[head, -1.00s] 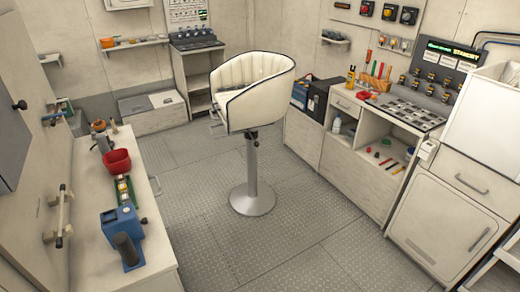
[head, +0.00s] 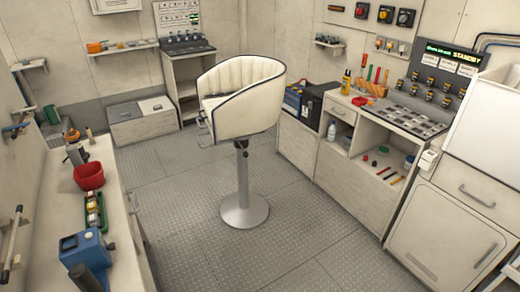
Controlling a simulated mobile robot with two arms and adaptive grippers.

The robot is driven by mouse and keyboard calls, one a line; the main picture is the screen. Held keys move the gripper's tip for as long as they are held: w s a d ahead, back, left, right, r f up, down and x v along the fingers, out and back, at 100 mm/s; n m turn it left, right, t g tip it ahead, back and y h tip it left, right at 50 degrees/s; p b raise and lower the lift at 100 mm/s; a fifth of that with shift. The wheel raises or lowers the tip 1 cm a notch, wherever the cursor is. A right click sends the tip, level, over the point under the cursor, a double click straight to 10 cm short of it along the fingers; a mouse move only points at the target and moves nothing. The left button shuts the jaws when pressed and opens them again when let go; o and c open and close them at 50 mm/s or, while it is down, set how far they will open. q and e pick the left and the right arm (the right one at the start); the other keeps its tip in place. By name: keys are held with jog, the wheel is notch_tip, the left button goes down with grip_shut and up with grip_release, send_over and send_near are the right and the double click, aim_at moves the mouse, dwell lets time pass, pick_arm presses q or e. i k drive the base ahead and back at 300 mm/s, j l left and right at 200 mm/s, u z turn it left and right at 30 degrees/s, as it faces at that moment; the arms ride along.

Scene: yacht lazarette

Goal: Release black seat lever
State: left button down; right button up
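A cream padded swivel seat (head: 240,97) with dark piping stands upright on a grey pedestal (head: 242,185) in the middle of the floor. Its open front faces left, and its backrest is toward the right. A small dark lever (head: 241,145) shows under the seat at the top of the pedestal; its exact position is too small to tell. Neither of my grippers is in the head view.
Cabinets (head: 325,165) with a switch panel line the right. The plated floor (head: 310,235) around the pedestal is clear.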

aim_at(245, 154)
jog(key=i+l, duration=0.25)
jog(key=i, duration=0.25)
jog(key=i+l, duration=0.25)
jog(key=i, duration=0.2)
jog(key=i+l+z, duration=0.1)
jog(key=i+l, duration=0.15)
jog(key=i, duration=0.25)
